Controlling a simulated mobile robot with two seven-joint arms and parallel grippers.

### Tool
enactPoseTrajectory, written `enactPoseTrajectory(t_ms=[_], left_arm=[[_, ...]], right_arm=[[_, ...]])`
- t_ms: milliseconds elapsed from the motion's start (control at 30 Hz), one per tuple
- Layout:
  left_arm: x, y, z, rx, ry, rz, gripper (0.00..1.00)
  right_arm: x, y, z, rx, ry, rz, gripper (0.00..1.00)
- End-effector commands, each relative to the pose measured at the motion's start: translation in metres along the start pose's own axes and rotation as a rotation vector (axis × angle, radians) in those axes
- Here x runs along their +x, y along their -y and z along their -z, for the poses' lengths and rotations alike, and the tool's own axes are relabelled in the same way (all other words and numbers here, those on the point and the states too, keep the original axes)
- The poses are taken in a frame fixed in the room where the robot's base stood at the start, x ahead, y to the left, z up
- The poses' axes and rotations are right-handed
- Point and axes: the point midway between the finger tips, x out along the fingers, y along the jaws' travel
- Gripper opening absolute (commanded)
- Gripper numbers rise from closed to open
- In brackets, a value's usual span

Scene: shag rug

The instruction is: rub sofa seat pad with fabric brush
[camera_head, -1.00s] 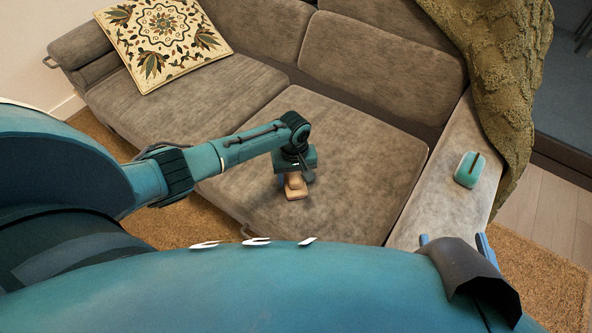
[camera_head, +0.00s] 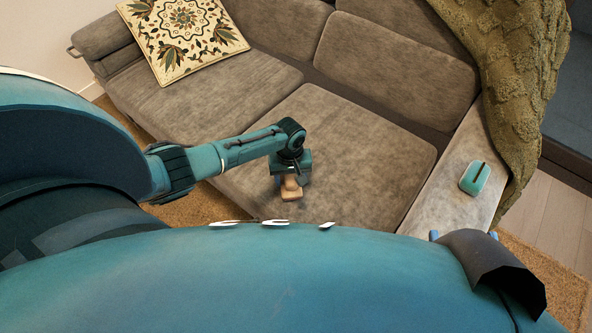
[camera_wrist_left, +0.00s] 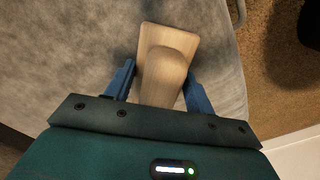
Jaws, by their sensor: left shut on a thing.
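My left gripper (camera_head: 290,180) is shut on the fabric brush (camera_head: 291,190), a light wooden block with a rounded raised grip. The brush is low over the front left part of the grey-brown sofa seat pad (camera_head: 365,145). I cannot tell whether its underside touches the pad. In the left wrist view the brush (camera_wrist_left: 165,65) shows between the two blue fingers, with the pad (camera_wrist_left: 70,50) beneath. Two blue tips beside a dark grey part (camera_head: 490,265) at the lower right may be my right gripper, mostly hidden.
A patterned cushion (camera_head: 183,38) leans on the left seat. A small green object with a dark slot (camera_head: 475,178) lies on the right armrest (camera_head: 440,195). An olive throw (camera_head: 515,90) hangs over the sofa's right end. The pad right of the brush is clear.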

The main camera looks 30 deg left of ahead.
Motion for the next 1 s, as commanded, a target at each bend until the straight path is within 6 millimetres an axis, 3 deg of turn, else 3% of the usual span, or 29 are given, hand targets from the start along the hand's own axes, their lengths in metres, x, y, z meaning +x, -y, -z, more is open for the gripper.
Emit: enactPoseTrajectory(t_ms=[667,1000], left_arm=[[0.001,-0.028,0.029,0.001,-0.001,-0.001,0.36],[0.005,-0.048,0.048,0.000,-0.002,-0.004,0.36]], right_arm=[[0.001,0.005,-0.028,0.000,0.000,0.000,0.67],[0.003,0.009,-0.057,0.000,0.000,0.000,0.67]])
